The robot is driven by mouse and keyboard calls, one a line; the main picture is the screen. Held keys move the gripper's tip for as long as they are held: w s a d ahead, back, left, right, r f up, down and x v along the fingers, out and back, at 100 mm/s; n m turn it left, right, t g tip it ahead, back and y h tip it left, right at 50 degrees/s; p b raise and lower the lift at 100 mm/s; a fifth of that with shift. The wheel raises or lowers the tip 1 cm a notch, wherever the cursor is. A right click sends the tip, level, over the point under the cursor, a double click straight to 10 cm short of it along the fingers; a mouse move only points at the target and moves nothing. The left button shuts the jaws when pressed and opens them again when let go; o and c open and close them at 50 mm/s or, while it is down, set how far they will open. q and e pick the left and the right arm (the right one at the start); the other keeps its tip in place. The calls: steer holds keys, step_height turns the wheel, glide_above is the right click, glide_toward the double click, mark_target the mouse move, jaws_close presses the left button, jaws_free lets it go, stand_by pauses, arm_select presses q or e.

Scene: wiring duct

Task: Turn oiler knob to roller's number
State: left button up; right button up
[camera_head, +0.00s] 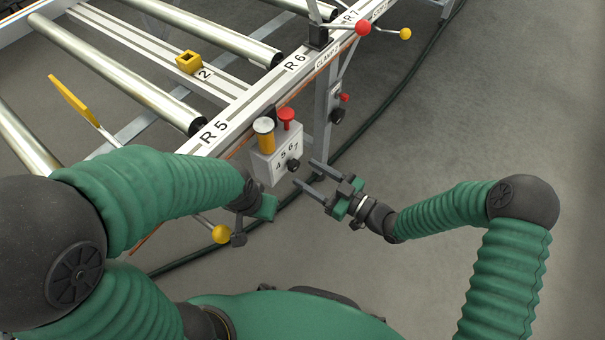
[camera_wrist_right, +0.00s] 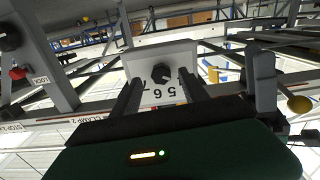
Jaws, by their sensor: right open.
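Steel rollers (camera_head: 123,75) cross the frame, whose rail is labelled R5, R6 and R7. A yellow block (camera_head: 189,62) stands by a 2. A dark cable (camera_head: 375,112) lies on open floor.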

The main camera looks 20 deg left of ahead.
mark_target(294, 166)
steer(key=shift+x, duration=1.45)
jaws_close()
